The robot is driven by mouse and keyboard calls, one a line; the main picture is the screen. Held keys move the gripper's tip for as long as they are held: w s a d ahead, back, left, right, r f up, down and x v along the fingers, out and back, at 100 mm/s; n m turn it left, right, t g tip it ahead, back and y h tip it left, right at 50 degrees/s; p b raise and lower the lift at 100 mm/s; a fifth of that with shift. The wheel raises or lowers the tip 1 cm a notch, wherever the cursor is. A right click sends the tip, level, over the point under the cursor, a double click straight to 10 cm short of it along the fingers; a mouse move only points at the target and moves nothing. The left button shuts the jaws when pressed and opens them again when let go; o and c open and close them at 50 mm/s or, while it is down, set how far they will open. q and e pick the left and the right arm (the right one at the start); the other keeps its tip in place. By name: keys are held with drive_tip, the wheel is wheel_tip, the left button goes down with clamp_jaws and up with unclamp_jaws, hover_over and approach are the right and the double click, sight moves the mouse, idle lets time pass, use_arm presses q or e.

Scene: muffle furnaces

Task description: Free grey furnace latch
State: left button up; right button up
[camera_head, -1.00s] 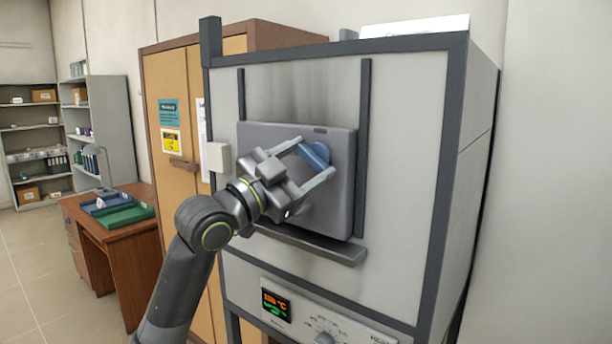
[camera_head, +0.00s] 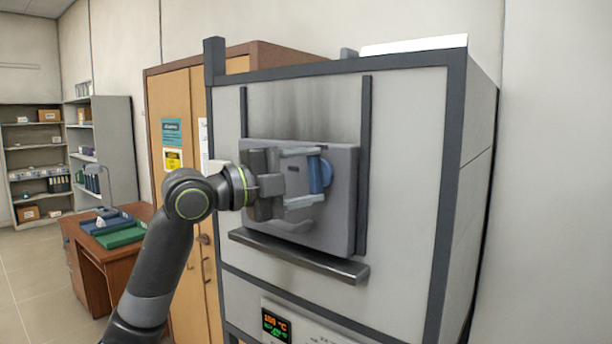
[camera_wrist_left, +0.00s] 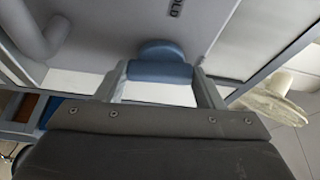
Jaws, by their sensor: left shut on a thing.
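The grey furnace (camera_head: 410,150) has a grey door (camera_head: 343,215) in its front, lying flat against it. A blue latch handle (camera_head: 319,174) with a round hub sits on the right part of the door and stands about upright. My left gripper (camera_head: 310,178) is shut on it, one finger above and one below. In the left wrist view the blue handle (camera_wrist_left: 160,72) lies between the two fingertips. A curved grey bar handle (camera_head: 300,226) shows low on the door, partly hidden by the gripper. My right gripper is in neither view.
A ledge (camera_head: 300,258) juts out below the door, and dark rails (camera_head: 363,120) flank it. A lit display (camera_head: 276,326) is lower down. A wooden cupboard (camera_head: 180,110) and a desk with trays (camera_head: 120,238) stand to the left.

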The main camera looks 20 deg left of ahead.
use_arm(q)
drive_tip(key=shift+m, duration=0.6)
drive_tip(key=o, duration=1)
drive_tip(key=shift+a, duration=0.1)
drive_tip(key=shift+r+b+v, duration=0.15)
drive_tip(key=shift+b+v, duration=1.95)
drive_tip(key=shift+v, duration=2.2)
drive_tip(key=shift+r+b+v, duration=0.15)
drive_tip(key=shift+b+v, duration=1.9)
drive_tip(key=shift+v, duration=2.3)
